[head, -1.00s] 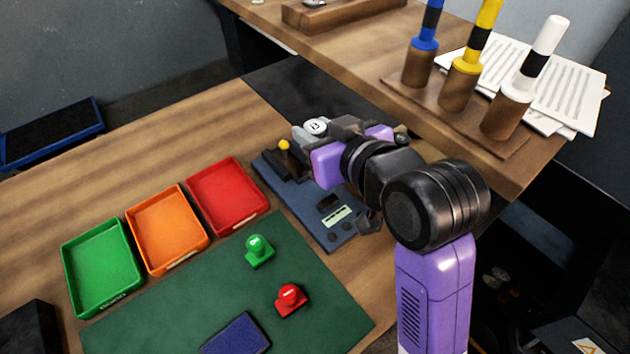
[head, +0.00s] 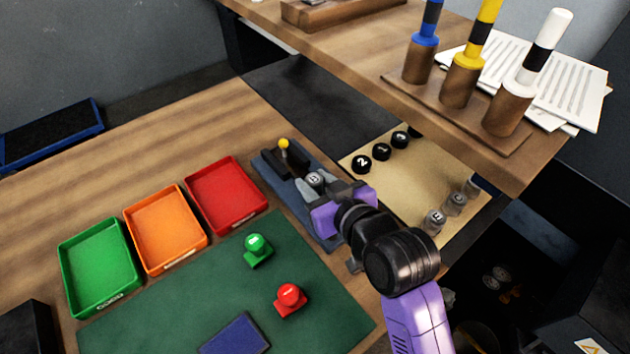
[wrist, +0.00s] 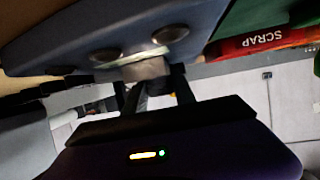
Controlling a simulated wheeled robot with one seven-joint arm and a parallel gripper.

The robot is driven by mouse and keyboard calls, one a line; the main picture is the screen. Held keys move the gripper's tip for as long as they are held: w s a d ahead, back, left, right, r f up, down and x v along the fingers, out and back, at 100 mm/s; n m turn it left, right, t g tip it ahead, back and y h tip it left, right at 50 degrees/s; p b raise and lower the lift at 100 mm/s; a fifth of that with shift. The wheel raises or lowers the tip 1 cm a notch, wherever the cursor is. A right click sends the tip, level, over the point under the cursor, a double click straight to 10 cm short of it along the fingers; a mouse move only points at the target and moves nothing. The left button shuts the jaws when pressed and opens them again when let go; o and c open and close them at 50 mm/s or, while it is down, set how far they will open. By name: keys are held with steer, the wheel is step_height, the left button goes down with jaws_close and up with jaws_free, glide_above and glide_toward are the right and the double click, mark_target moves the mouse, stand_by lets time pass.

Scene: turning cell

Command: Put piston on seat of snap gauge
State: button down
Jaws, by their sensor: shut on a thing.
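A grey piston (head: 315,180) with a white numbered top is held in my gripper (head: 314,184), which is shut on it. The snap gauge (head: 273,166) has a dark blue base, a dark block and a yellow-knobbed lever. The piston is over the gauge base, just to the lower right of the dark block. I cannot tell whether it touches the seat, which my gripper partly hides. In the wrist view, a grey part of the piston (wrist: 145,69) shows close against the blue gauge base (wrist: 95,32).
Red (head: 228,195), orange (head: 166,230) and green (head: 100,267) trays stand left of the gauge. A tan board (head: 405,175) carries black numbered pieces and grey pistons. A raised shelf (head: 370,60) is behind.

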steer(key=shift+f, duration=0.1)
steer(key=c, duration=1)
jaws_free()
steer(key=v, duration=1.2)
steer(key=shift+r, duration=0.25)
steer(key=shift+w, duration=0.1)
